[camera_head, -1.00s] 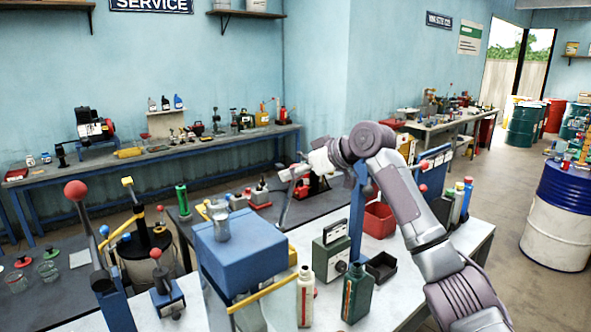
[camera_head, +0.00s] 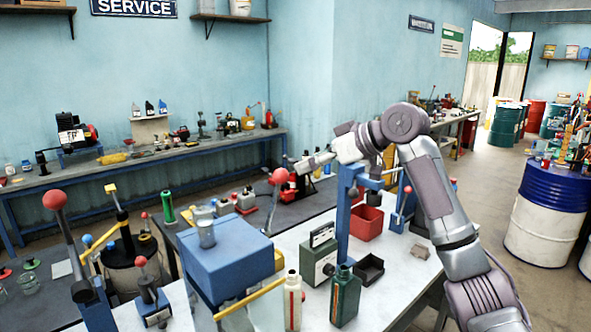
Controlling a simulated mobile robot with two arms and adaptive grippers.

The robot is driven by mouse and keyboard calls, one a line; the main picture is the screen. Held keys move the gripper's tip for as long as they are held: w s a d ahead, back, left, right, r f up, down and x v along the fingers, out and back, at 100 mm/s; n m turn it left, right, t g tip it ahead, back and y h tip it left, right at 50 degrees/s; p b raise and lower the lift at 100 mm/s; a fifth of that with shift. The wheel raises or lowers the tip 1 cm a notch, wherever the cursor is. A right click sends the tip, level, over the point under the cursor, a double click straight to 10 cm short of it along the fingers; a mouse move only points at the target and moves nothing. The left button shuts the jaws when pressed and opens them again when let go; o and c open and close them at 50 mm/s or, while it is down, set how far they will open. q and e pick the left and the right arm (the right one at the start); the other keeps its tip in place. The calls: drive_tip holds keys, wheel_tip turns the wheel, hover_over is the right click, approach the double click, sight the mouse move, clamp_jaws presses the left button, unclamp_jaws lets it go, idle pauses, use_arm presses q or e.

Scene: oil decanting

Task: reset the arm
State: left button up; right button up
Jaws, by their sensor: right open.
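My right arm comes in from the right side of the head view. Its right gripper (camera_head: 298,170) points left, held in the air beyond the white-topped bench (camera_head: 262,308), near the blue post (camera_head: 346,212). It is open, and I see nothing held in it. The fingers are small and partly merge with the items behind them. My left gripper is out of view.
A blue box machine (camera_head: 222,258) with a clear beaker (camera_head: 205,228) on top stands on the near bench. A white bottle (camera_head: 292,302), a green bottle (camera_head: 345,298), a green-grey box (camera_head: 318,262) and a red bin (camera_head: 366,222) are close by. A blue-white drum (camera_head: 546,215) stands at right.

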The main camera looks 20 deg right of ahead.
drive_tip(key=shift+v, duration=0.9)
